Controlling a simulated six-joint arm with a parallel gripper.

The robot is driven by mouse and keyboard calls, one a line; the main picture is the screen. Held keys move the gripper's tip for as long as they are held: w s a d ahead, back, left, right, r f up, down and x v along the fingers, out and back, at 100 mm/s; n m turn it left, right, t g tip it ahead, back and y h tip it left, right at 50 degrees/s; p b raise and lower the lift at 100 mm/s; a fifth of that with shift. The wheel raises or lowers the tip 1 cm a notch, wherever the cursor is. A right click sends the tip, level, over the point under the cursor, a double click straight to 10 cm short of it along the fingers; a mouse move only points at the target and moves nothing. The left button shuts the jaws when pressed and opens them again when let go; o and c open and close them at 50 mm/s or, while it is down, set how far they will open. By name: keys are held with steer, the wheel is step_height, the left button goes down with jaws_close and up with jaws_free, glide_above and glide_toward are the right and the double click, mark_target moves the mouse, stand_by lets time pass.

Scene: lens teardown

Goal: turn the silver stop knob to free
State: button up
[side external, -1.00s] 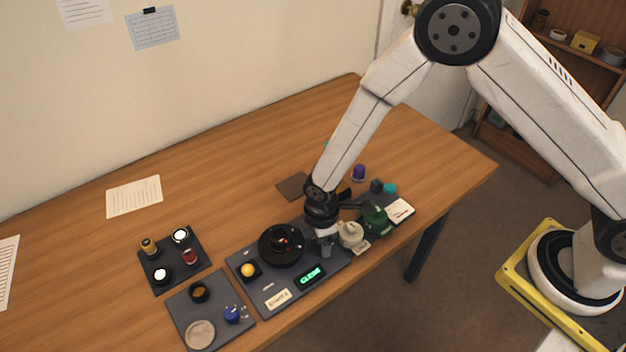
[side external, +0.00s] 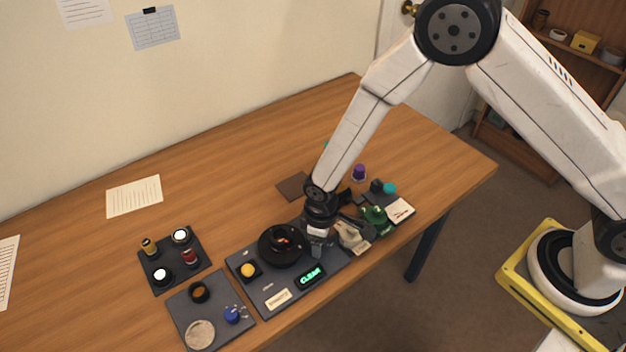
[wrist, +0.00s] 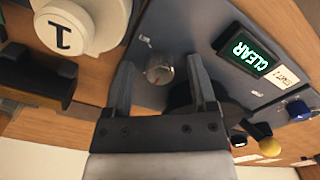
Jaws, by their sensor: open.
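The silver stop knob (wrist: 159,70) is a small round metal knob with a red mark on its face, on the grey panel (wrist: 195,20). In the wrist view it sits between the two fingers of my gripper (wrist: 163,78), with a gap on each side. The fingers are open and apart from it. In the side view my gripper (side external: 317,245) points down at the panel, just right of the black round holder (side external: 279,257); the knob is hidden or too small to make out there.
A cream part (side external: 350,235) marked 1 in the wrist view stands close beside my gripper. A green part (side external: 374,214) lies beyond it. Open table lies at the back left.

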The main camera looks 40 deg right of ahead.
steer(key=m, duration=0.4)
step_height(320, 180, up, 8)
steer(key=shift+d+r, duration=0.15)
steer(key=s+d+r+m+t, duration=0.1)
steer(key=s+d+r, duration=0.3)
steer(key=d, duration=0.5)
steer(key=s+d+r+m+t, duration=0.1)
steer(key=s+d+r+m, duration=0.1)
steer(key=s+d+r, duration=0.2)
steer(key=shift+s+d+r+t, duration=0.35)
steer(key=shift+d+r, duration=1.15)
steer(key=shift+d, duration=1.05)
